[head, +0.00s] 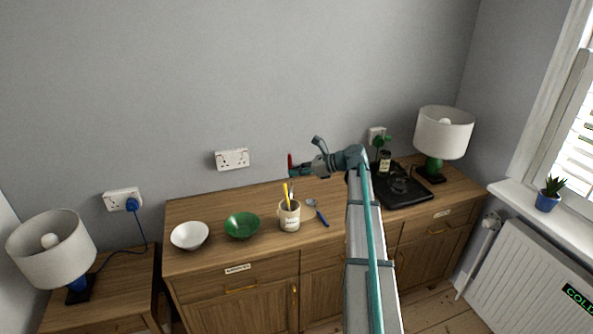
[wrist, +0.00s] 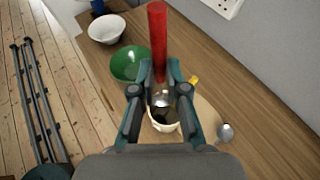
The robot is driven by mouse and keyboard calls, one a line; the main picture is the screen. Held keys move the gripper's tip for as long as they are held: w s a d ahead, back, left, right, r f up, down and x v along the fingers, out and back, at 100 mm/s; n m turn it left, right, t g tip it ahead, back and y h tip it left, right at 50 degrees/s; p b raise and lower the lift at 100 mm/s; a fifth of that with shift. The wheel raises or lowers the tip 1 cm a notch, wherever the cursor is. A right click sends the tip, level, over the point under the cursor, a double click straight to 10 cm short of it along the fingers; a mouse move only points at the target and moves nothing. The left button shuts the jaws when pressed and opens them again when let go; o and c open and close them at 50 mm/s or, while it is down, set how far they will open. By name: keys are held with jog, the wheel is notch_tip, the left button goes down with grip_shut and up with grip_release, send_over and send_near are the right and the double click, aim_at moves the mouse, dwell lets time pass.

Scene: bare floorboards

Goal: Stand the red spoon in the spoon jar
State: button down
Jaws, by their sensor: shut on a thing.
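My gripper (head: 297,171) is shut on the red spoon (head: 290,160) and holds it above the sideboard. In the wrist view the gripper (wrist: 159,76) has the red spoon (wrist: 157,40) between its fingers, the red handle pointing up and a metal bowl end low. The cream spoon jar (head: 289,218) stands upright below, with a yellow-handled utensil (head: 286,194) and a metal piece sticking out. In the wrist view the jar (wrist: 152,124) shows behind the fingers, partly hidden. The red spoon looks apart from the jar in the head view.
A blue-handled spoon (head: 321,216) lies right of the jar. A green bowl (head: 241,226) and a white bowl (head: 189,236) stand left. A black hob-like appliance (head: 402,190) and a lamp (head: 443,132) are at the right. The sideboard behind the bowls is clear.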

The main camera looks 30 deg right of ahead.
aim_at(291, 193)
jog(key=shift+f+b, duration=1.3)
jog(key=shift+f, duration=3.55)
jog(key=c, duration=1.1)
grip_release()
jog(key=v, duration=1.2)
